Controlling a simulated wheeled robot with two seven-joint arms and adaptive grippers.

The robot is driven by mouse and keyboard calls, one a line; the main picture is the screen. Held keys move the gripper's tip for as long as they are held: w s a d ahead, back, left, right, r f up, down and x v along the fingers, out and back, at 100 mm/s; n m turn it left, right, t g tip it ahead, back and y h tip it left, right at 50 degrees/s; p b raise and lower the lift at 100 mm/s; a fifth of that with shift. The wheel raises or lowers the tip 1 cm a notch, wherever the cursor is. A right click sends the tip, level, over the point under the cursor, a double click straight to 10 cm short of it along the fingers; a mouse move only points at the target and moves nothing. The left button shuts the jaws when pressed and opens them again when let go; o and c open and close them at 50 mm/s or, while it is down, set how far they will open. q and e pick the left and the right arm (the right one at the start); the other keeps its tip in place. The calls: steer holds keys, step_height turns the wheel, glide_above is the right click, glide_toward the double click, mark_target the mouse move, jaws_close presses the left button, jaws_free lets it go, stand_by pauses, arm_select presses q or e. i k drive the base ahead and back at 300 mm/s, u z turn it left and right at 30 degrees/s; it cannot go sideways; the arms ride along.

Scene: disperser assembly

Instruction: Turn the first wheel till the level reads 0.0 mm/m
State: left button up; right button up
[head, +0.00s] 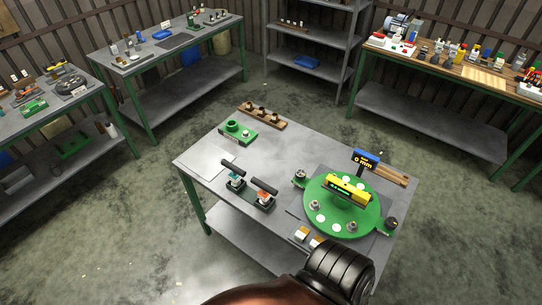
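A round green plate (323,222) lies on the right part of the grey table. A yellow level (348,190) lies across it, with a small lit readout on its side. Wheel-like knobs sit around the plate: a left one (299,178), a dark one at the right (391,222), and others on the plate's front part (351,227). Which is the first wheel cannot be told.
The grey table (210,150) also holds two black-handled tools (265,188), a green block (238,131) and wooden racks (262,117). Other benches and a shelf stand behind.

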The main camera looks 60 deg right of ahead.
mark_target(300, 174)
steer(key=i, duration=0.65)
steer(key=z, duration=2.55)
